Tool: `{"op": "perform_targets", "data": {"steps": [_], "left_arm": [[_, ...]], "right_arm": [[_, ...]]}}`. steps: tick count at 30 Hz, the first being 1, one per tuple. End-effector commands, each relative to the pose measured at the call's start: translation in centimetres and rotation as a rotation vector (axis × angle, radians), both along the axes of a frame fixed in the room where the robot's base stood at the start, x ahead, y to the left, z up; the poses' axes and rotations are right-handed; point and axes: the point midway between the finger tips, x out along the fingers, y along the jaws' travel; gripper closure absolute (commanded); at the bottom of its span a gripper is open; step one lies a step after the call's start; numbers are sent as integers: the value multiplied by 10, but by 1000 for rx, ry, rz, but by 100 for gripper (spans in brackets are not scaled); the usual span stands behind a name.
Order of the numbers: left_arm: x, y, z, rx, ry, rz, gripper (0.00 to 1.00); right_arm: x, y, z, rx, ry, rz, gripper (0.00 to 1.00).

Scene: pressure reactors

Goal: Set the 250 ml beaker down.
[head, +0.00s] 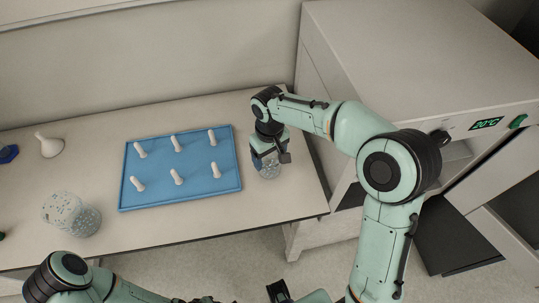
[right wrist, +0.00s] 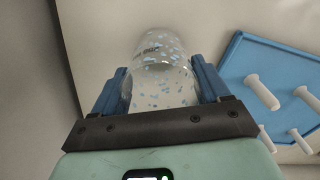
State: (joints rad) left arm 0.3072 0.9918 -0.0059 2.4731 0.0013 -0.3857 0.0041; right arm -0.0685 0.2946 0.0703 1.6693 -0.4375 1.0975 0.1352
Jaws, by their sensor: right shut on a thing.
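The 250 ml beaker (head: 268,170) is clear glass with bluish speckles and stands at the right end of the bench, right of the blue tray. My right gripper (head: 270,155) reaches it from above and hides much of it. In the right wrist view the beaker (right wrist: 162,82) sits between the two blue fingers of the right gripper (right wrist: 160,88), which are shut on its sides. The beaker's base is at or close to the bench top; I cannot tell whether it touches. My left arm shows at the lower left, but its gripper is not in view.
The blue tray (head: 128,195) with several white pegs lies left of the beaker. Speckled clear glassware (head: 85,222) and a white flask (head: 49,146) stand farther left. A large grey cabinet (head: 400,55) with a green display stands right of the bench. Bare bench (head: 300,200) lies near the right front corner.

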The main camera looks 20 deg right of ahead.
Motion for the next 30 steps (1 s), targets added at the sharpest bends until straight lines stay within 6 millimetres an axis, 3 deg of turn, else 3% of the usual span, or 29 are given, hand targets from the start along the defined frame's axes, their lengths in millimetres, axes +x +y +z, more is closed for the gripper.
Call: {"op": "perform_targets", "data": {"steps": [6,7,9,16,20,30], "left_arm": [[-1,0,-2,0,1,0,57],[-1,0,-2,0,1,0,57],[-1,0,-2,0,1,0,57],[-1,0,-1,0,1,0,57],[1,0,2,0,-1,0,57],[7,0,14,0,-8,-1,57]], "right_arm": [[0,0,-4,0,0,0,57],[0,0,-4,0,1,0,22],[0,0,-3,0,0,0,0],[0,0,-2,0,0,0,0],[0,0,8,0,-1,0,0],[1,1,80,1,-5,1,0]]}}
